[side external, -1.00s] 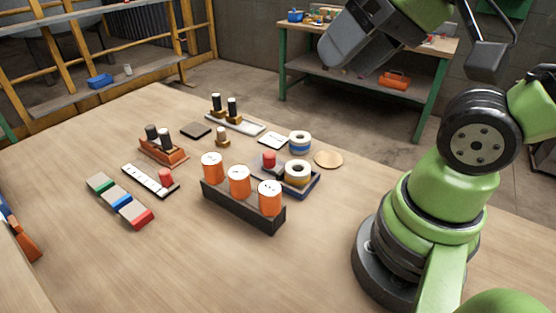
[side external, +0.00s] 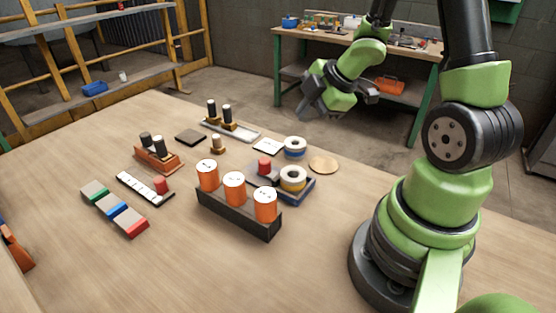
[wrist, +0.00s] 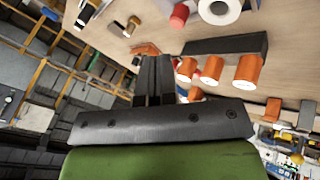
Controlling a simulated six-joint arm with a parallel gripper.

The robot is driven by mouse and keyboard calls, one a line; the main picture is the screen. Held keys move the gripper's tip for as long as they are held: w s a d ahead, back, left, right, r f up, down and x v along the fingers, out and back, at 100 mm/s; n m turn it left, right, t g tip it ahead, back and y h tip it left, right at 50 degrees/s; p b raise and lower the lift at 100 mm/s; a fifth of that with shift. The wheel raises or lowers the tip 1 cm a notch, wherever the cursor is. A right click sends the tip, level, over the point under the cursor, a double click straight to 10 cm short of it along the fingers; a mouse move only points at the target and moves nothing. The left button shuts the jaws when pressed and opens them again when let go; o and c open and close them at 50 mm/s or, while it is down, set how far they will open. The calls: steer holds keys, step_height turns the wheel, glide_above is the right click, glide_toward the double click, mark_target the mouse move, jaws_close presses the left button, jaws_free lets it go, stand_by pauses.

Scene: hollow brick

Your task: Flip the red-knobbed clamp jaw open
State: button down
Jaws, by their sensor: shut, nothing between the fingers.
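Two red knobs show in the side view. One red knob (side external: 264,165) stands on a dark base behind the orange cylinders, beside a yellow-and-white roll. The other red knob (side external: 161,185) stands at the right end of a white-topped dark strip (side external: 143,188). I cannot tell which one belongs to the clamp jaw, or how the jaw lies. My gripper (side external: 308,105) hangs high at the back, beyond the table's far edge and well away from both knobs. In the wrist view its dark fingers (wrist: 153,78) are together and empty. A red knob (wrist: 180,15) shows near the top there.
A dark block with orange cylinders (side external: 236,190) stands near the table's middle. Colored blocks (side external: 115,207) lie to the left. Holders with black-topped pegs (side external: 220,116) stand at the back and left. A flat wooden disc (side external: 323,164) lies right. The table's front is clear.

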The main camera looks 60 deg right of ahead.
mark_target(259, 160)
steer(key=a+f+n+y, duration=0.1)
steer(key=s+f+n+y, duration=0.1)
steer(key=f, duration=0.1)
steer(key=shift+s+a+y, duration=0.15)
steer(key=shift+a+y, duration=0.15)
steer(key=shift+a, duration=0.1)
steer(key=x, duration=1)
steer(key=shift+s, duration=0.1)
steer(key=shift+w, duration=1.8)
